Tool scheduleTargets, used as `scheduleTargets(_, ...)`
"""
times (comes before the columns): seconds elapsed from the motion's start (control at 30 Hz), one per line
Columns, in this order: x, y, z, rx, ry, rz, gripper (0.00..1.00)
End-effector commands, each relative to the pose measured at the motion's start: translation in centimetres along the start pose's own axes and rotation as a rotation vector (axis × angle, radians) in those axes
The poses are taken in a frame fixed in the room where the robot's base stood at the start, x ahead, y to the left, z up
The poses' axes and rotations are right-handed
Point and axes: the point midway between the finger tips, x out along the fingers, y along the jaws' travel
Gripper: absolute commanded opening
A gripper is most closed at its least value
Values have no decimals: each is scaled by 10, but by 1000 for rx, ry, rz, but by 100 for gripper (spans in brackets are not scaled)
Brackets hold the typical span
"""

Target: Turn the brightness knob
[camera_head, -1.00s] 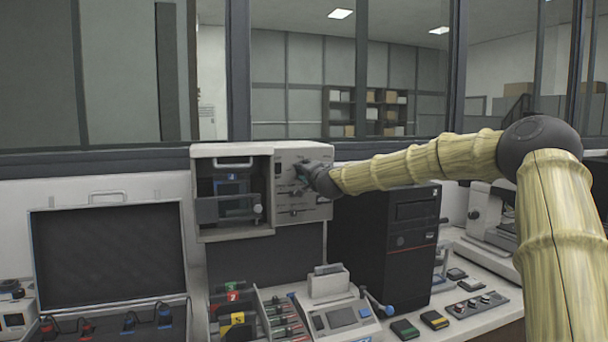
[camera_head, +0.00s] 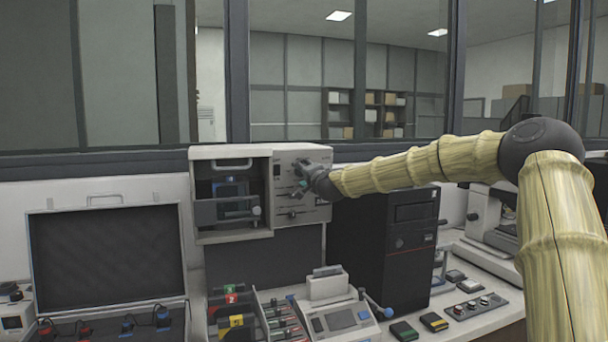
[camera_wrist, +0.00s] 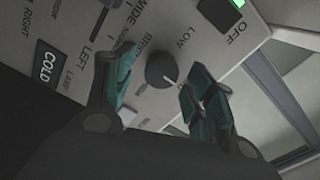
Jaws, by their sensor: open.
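The brightness knob (camera_wrist: 161,70) is a dark round dial with a pale pointer line, on the press's light grey control panel (camera_wrist: 210,40). The printed letters "BRIG" and "LOW" show beside it in the wrist view. My gripper (camera_wrist: 158,88) is open, with one teal-padded finger on each side of the knob. A gap shows between each finger and the knob in this view. In the head view my gripper (camera_head: 304,172) is at the panel (camera_head: 318,208) of the press (camera_head: 203,165) and hides the knob there.
A lit green switch (camera_wrist: 237,3) and a "COLD" label (camera_wrist: 48,66) are on the panel near the fingers. Lower panel controls (camera_head: 294,212) sit below my gripper. A black computer tower (camera_head: 385,250) stands to the right, under my forearm.

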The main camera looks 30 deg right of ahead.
Motion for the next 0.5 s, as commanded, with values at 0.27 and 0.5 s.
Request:
scheduleTargets(0.27,-30,-1,-1,2,1,-1,55)
scheduleTargets(0.5,-60,0,-1,3,1,-1,55)
